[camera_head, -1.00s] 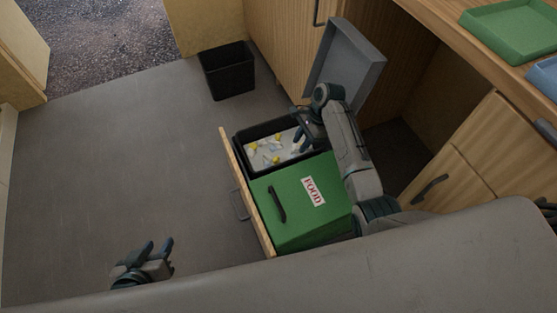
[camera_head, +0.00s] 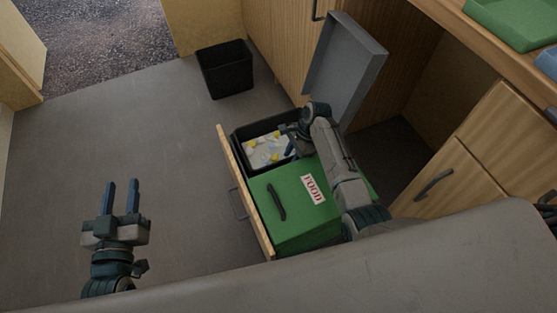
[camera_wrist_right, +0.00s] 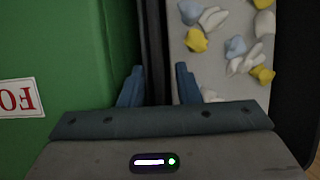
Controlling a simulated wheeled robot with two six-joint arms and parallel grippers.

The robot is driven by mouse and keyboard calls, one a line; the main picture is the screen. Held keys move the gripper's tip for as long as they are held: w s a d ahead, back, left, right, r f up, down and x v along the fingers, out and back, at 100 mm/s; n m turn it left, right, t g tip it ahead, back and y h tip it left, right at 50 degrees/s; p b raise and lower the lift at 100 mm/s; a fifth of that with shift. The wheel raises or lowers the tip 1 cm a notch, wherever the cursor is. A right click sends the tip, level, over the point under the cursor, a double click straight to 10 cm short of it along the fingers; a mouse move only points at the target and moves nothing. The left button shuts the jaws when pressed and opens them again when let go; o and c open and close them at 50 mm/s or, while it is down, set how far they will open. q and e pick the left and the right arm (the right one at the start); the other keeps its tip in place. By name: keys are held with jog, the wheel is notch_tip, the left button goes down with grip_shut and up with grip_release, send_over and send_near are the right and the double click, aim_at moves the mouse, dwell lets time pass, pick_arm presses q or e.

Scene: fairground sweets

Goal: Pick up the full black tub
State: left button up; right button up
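The full black tub (camera_head: 236,150) sits in the open drawer, behind the green FOOD box. White, yellow and pale blue litter fills it. In the right wrist view the tub's dark wall (camera_wrist_right: 151,40) lies beside the green box. My right gripper (camera_wrist_right: 160,75) is open over that wall, one finger on the green-box side and one on the litter side; contact cannot be told. In the head view my right gripper (camera_head: 291,140) is at the tub's right end, partly hidden by its own arm. My left gripper (camera_head: 121,187) is open and empty over the floor at left.
The green FOOD box (camera_head: 290,195) fills the front of the drawer (camera_head: 245,190). A grey lid-like panel (camera_head: 345,65) stands upright behind the tub. An empty-looking black bin (camera_head: 226,72) stands on the floor. The floor at left is clear.

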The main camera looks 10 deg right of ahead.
jog(key=shift+f, duration=0.2)
jog(key=shift+c, duration=0.3)
grip_shut()
jog(key=shift+s+f, duration=0.1)
dwell(1.2)
